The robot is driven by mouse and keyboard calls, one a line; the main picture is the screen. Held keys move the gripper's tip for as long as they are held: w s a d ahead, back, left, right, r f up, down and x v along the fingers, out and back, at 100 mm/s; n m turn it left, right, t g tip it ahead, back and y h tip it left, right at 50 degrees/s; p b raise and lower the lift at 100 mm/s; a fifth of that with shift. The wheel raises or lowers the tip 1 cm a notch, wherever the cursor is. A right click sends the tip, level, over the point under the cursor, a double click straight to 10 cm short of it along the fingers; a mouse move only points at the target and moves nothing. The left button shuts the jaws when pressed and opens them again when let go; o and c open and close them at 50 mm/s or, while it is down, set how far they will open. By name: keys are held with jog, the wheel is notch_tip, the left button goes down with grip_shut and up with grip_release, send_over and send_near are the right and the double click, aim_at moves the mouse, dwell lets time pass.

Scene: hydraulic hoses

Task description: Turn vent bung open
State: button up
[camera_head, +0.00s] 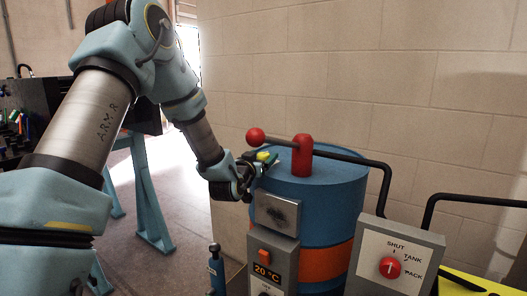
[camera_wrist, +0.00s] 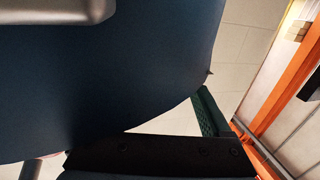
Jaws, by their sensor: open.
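My gripper (camera_head: 264,162) is at the left rim of the blue drum (camera_head: 330,192), with its fingertips close to the drum's top edge. A small yellow piece (camera_head: 262,156) shows right by the fingertips; I cannot tell whether it is the vent bung or whether the fingers touch it. In the wrist view a dark blue curved surface (camera_wrist: 110,70), probably the drum, fills much of the picture. A green finger pad (camera_wrist: 209,112) shows beside its edge, with nothing seen gripped. The jaws are open. No bung is clearly visible in the wrist view.
A red post (camera_head: 302,156) with a black lever ending in a red ball (camera_head: 256,136) rises over the drum top, close to my gripper. A grey box showing 20 °C (camera_head: 272,270) and a SHUT/TANK/PACK selector panel (camera_head: 395,262) stand in front. A brick wall is behind.

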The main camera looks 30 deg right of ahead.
jog(key=shift+w+d, duration=0.4)
jog(key=shift+d, duration=0.05)
grip_shut()
dwell(0.5)
